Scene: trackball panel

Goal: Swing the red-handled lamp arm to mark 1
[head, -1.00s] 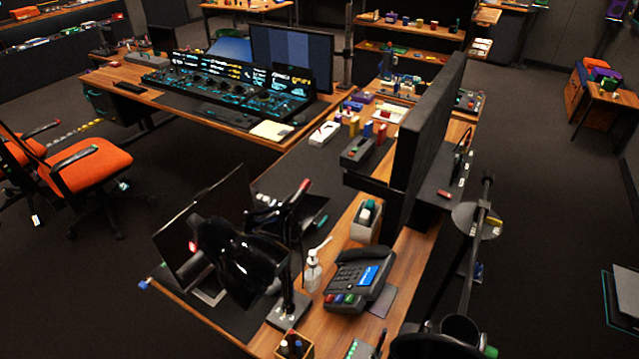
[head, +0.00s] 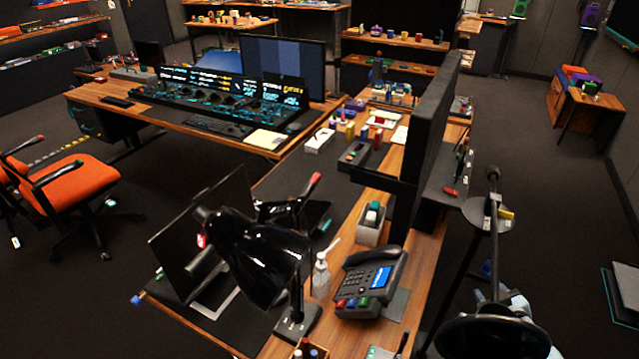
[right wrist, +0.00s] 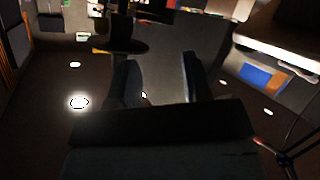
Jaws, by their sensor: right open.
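The desk lamp has a glossy black shade (head: 258,255) and stands on the near wooden desk in the head view. Its red handle (head: 315,183) sticks up at the upper right of the shade, apart from any gripper. The lamp's dark base (head: 298,325) carries small pale markings, too small to read, so I cannot tell which is mark 1. My right gripper (right wrist: 158,82) shows in the right wrist view with two dark fingers spread and nothing between them. In the head view, pale blue parts, probably of my right arm, show at the bottom right. My left gripper is not in view.
A desk phone (head: 367,282), a clear pump bottle (head: 321,276) and a tape dispenser (head: 372,224) crowd the lamp's right side. A tall monitor (head: 425,140) and a dark stand (head: 492,225) rise at the right. Open floor lies farther right.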

